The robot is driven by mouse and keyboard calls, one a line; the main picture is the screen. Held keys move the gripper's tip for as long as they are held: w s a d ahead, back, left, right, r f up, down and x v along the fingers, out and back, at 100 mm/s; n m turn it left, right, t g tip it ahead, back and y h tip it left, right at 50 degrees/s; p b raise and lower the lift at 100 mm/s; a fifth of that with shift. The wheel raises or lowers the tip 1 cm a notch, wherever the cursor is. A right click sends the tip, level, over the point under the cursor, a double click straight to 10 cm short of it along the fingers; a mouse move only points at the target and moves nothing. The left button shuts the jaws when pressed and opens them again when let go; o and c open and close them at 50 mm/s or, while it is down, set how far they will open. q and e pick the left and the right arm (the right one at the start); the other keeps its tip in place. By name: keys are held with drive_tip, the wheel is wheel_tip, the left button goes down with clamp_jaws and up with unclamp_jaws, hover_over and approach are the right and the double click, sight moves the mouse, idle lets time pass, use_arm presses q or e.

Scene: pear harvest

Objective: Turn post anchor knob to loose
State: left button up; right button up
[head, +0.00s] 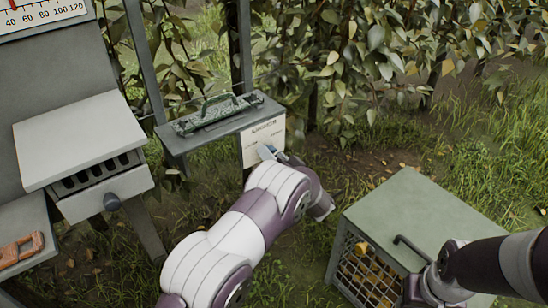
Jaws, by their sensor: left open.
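A white label plate (262,132) with dark lettering faces me on the front of a grey post shelf (220,122). A small light-blue part, apparently the anchor knob (267,152), shows low on the plate. My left gripper (281,157) is open right at this part, in front of the plate. My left forearm and wrist hide most of its fingers, so I cannot tell whether they touch the knob. The knob's exact setting cannot be read. My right gripper (422,288) is low at the right by the green box, and its fingers are not clear.
A green-topped box (418,209) with a mesh front, a dark handle (411,247) and yellow fruit inside stands at the right. A grey cabinet with a drawer (105,193) stands left. A dark green handled tool (218,112) lies on the shelf. Leafy branches hang behind.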

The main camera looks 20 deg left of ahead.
use_arm(q)
drive_tip(key=c, duration=1.1)
drive_tip(key=shift+o, duration=0.2)
drive_tip(key=shift+f+n+g+y+b, duration=0.1)
drive_tip(key=shift+n+g+y+b, duration=0.35)
drive_tip(key=shift+n+b, duration=3.85)
drive_tip(key=shift+f+n+g+y+b, duration=0.1)
drive_tip(key=shift+n+g+y+b, duration=0.35)
drive_tip(key=shift+n+b, duration=3.85)
drive_tip(key=shift+f+n+g+y+b, duration=0.1)
drive_tip(key=shift+n+g+y+b, duration=0.3)
drive_tip(key=shift+n+b, duration=3.9)
drive_tip(key=n+p, duration=0.4)
drive_tip(key=shift+r+n, duration=0.1)
drive_tip(key=shift+n, duration=0.2)
